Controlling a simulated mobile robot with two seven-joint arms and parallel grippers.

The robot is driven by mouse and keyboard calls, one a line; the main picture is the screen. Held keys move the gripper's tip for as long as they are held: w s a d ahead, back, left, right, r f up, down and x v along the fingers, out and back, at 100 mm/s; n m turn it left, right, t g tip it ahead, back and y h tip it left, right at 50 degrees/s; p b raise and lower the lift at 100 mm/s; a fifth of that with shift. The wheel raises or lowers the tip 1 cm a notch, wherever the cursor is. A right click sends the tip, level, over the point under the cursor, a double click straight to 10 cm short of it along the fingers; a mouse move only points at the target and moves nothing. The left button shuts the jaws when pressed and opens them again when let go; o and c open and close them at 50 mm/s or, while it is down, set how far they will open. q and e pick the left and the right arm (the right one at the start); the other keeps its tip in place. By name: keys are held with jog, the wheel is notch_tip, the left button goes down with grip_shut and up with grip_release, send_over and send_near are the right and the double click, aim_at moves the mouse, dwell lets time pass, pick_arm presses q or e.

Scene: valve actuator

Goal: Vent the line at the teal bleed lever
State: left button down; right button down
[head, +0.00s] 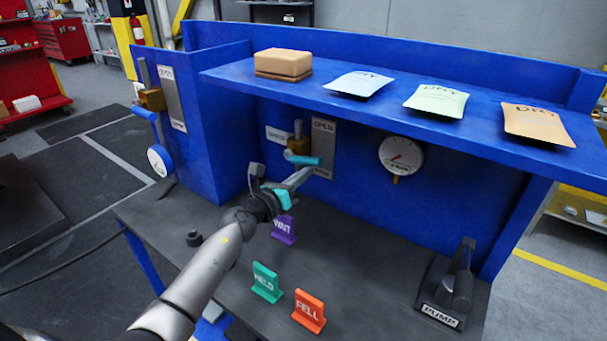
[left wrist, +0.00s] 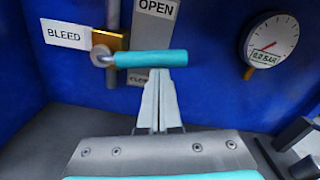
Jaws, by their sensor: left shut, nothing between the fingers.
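The teal bleed lever (head: 303,160) sticks out to the right from a brass valve body (head: 298,142) on the blue back panel. In the left wrist view the lever (left wrist: 150,58) lies about level, beside a BLEED label (left wrist: 68,34). A plate (left wrist: 154,20) behind it reads OPEN at the top; its lower word is partly hidden. My left gripper (head: 306,172) is shut and empty, with its fingertips (left wrist: 165,72) just below the lever in the picture. I cannot tell whether they touch it. My right gripper is not in view.
A round gauge (head: 401,156) hangs right of the lever. The shelf (head: 230,76) above holds a brown block and several packets. WAIT (head: 284,230), HELD (head: 266,282) and FELL (head: 309,311) tabs and a PUMP unit (head: 452,285) stand on the dark bench.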

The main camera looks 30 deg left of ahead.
pick_arm(q)
jog(key=shift+r+n+p, duration=0.45)
jog(key=shift+n+p, duration=0.05)
jog(key=a+r+n+p, duration=0.5)
jog(key=r+n+p, duration=0.2)
jog(key=n, duration=0.5)
jog(key=shift+w+a+n+p, duration=0.3)
jog(key=shift+w+p, duration=0.1)
jog(key=shift+p, duration=0.45)
